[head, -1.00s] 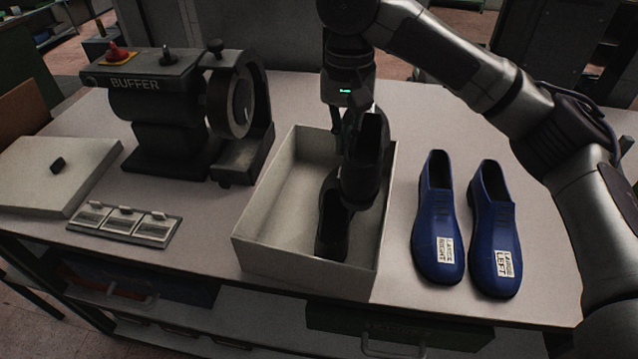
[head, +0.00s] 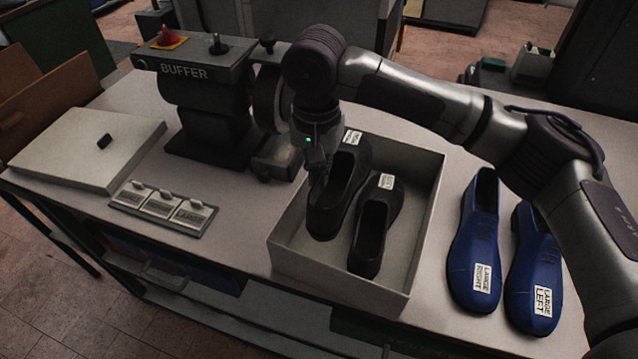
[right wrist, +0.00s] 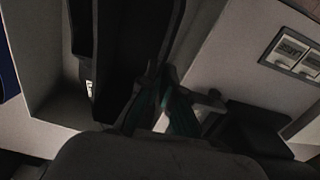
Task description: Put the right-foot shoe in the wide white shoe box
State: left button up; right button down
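The open white shoe box (head: 425,230) stands on the table in the middle of the head view. Two black shoes are in or over it side by side, heel ends towards me. The right one (head: 367,240) lies in the box. The left one (head: 325,215) looks higher and slightly tilted, by the box's left wall. Their white labels are too small to read. My right gripper (head: 312,160) is at the left black shoe's outer side; in the right wrist view its fingers (right wrist: 163,85) close together at that shoe's edge. Whether this shoe touches the floor is unclear. My left gripper is out of view.
Two blue shoes, labelled LARGE RIGHT (head: 475,240) and LARGE LEFT (head: 533,270), lie right of the box. The buffer machine (head: 205,110) stands behind left. A flat white lid or box (head: 60,150) and a labelled panel (head: 162,208) lie at left.

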aim_at(319, 192)
notch_tip(319, 192, down, 3)
jog(key=shift+f+p, duration=0.15)
jog(key=shift+p, duration=0.35)
jog(key=shift+f, duration=0.3)
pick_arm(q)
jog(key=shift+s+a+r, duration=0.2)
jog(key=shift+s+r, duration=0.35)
pick_arm(e)
jog(key=shift+f, duration=0.1)
jog(key=shift+f, duration=0.25)
jog(key=c, duration=1.3)
grip_release()
jog(key=shift+f, duration=0.1)
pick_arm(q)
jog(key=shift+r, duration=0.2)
